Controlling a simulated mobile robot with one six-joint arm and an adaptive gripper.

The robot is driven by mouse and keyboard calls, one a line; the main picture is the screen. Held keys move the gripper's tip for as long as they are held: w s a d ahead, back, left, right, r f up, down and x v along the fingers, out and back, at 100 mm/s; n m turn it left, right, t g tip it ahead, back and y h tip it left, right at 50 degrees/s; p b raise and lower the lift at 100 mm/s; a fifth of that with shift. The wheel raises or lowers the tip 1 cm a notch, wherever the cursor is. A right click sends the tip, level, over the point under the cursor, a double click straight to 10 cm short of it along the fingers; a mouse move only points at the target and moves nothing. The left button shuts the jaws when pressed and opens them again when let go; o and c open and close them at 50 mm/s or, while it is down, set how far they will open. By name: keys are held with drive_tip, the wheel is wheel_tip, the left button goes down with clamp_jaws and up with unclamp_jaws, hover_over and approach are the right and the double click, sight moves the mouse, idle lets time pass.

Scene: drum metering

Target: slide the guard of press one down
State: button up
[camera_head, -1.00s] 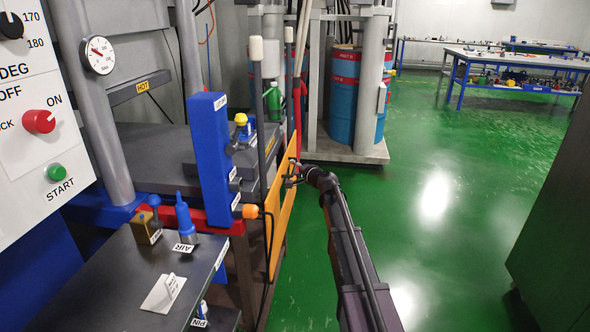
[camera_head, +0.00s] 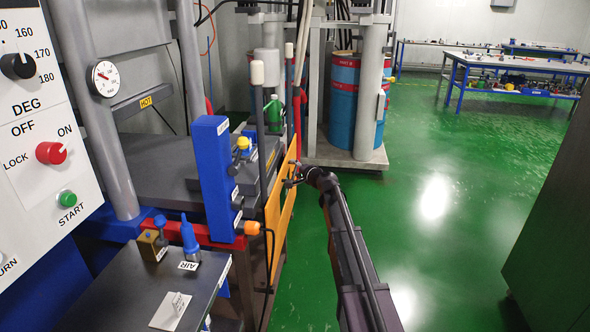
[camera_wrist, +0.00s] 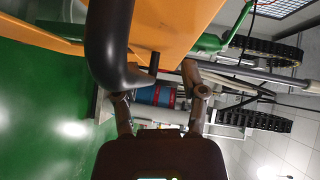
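The guard of press one is an orange panel (camera_head: 281,205) at the front side of the press. In the wrist view the orange panel (camera_wrist: 185,25) fills the upper middle. A thick black bent handle (camera_wrist: 108,45) stands out from it, large and near the camera. My gripper (camera_head: 294,182) is at the guard's outer face, by the handle. In the wrist view the fingers of my gripper (camera_wrist: 160,95) are spread apart, with the handle's lower bend near the left finger. I cannot tell whether a finger touches it.
A blue upright box (camera_head: 214,175) and a dark side table (camera_head: 140,290) stand left of the guard. Upright rods with pale caps (camera_head: 257,73) rise beside it. Red and blue drums (camera_head: 343,105) stand behind. Green floor to the right is clear, up to a dark cabinet (camera_head: 560,220).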

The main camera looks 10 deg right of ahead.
wheel_tip(320, 180, up, 25)
drive_tip(key=p, duration=2.4)
drive_tip(key=shift+f, duration=0.1)
drive_tip(key=shift+s, duration=0.15)
drive_tip(key=p+v, duration=0.2)
drive_tip(key=v, duration=1.3)
drive_tip(key=shift+s+d, duration=0.25)
idle(1.6)
drive_tip(key=shift+w, duration=0.1)
idle(0.5)
